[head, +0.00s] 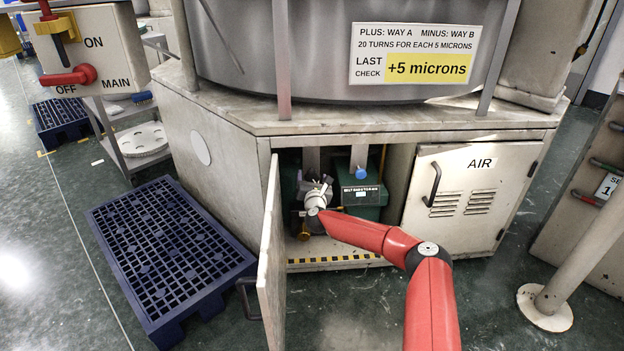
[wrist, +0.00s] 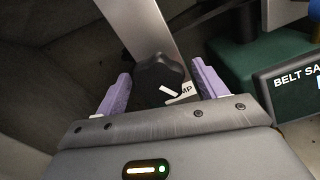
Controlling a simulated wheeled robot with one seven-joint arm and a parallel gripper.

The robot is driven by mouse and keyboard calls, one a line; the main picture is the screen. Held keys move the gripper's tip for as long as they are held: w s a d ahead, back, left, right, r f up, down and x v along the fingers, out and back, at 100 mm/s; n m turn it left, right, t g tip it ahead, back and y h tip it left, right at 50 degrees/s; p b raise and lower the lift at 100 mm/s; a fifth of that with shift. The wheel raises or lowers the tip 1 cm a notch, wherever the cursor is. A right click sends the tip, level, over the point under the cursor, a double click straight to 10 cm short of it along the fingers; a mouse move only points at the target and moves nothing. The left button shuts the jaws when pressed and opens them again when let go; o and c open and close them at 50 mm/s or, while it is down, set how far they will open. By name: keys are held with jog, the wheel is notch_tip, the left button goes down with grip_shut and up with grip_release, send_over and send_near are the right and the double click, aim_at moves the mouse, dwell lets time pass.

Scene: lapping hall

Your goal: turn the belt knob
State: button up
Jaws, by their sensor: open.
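A black lobed knob (wrist: 160,80) with a white pointer mark shows in the wrist view. A white tag (wrist: 184,93) beside it reads "MP", the rest being covered. My gripper (wrist: 160,78) is open, with one purple finger on each side of the knob; I cannot tell whether they touch it. In the head view my gripper (head: 319,188) is inside the open cabinet bay, and it hides the knob there. A dark sign (head: 361,194) sits on a green housing right of it. In the wrist view the sign (wrist: 294,86) begins "BELT SA".
The open cabinet door (head: 271,255) stands close left of my arm. The closed AIR door (head: 466,195) is to the right. A blue knob (head: 361,172) is above the sign. A blue pallet (head: 165,250) lies left and a post (head: 580,255) stands right.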

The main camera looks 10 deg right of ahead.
jog(key=c, duration=1)
jog(key=shift+b, duration=0.35)
jog(key=n+b, duration=0.3)
jog(key=b, duration=0.1)
jog(key=shift+f+n, duration=0.2)
jog(key=shift+n, duration=0.2)
jog(key=n+b, duration=0.4)
jog(key=n, duration=0.1)
jog(key=shift+d+b, duration=0.15)
jog(key=shift+b, duration=0.25)
jog(key=n+b, duration=0.3)
jog(key=n, duration=0.1)
jog(key=shift+r+n, duration=0.1)
jog(key=shift+n, duration=0.3)
jog(key=shift+r+n+b, duration=0.15)
jog(key=shift+n+b, duration=0.95)
jog(key=shift+n, duration=0.9)
